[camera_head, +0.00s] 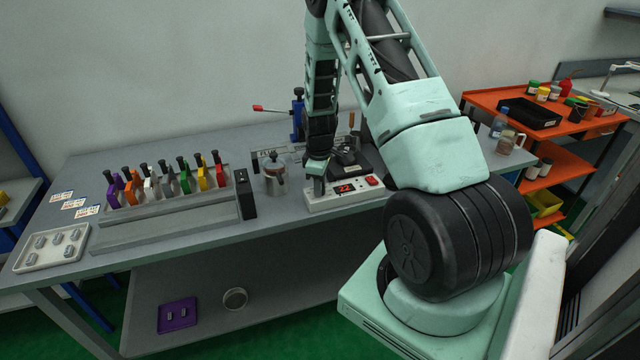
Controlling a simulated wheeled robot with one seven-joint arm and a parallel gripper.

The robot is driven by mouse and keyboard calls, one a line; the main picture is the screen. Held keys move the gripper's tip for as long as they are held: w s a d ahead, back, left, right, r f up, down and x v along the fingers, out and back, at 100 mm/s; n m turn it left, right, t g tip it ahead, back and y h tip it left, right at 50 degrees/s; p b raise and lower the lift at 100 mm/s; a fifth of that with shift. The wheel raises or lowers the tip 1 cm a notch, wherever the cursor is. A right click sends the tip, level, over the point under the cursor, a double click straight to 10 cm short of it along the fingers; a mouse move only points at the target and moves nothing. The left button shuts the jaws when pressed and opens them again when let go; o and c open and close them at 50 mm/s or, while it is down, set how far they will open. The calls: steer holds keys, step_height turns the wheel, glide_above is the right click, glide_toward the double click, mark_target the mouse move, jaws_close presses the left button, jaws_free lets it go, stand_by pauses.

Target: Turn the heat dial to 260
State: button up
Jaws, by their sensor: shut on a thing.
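The white heat control box (343,199) sits near the front edge of the grey bench. Its red display (345,188) is lit, but the digits are too small to read surely; they seem to begin with 22. A red switch (372,181) is on its right side. My gripper (318,187) points down at the left end of the box, where it is shut on the heat dial. The dial itself is hidden behind the fingers.
A metal pot (274,178) stands just left of my gripper, with a black block (246,194) beyond it. A rack (165,210) of several coloured-handled tools fills the left bench. A dark device (357,160) stands behind the box.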

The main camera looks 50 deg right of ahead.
steer(key=shift+m, duration=0.3)
steer(key=m+b, duration=0.1)
steer(key=m, duration=0.3)
steer(key=m+b, duration=0.1)
steer(key=m, duration=0.4)
steer(key=shift+w+m, duration=0.1)
steer(key=shift+m, duration=0.3)
steer(key=m, duration=0.4)
steer(key=shift+m+g, duration=0.3)
steer(key=m, duration=0.4)
steer(key=shift+w+m, duration=0.1)
steer(key=shift+m, duration=0.2)
steer(key=o, duration=1)
steer(key=shift+c, duration=0.2)
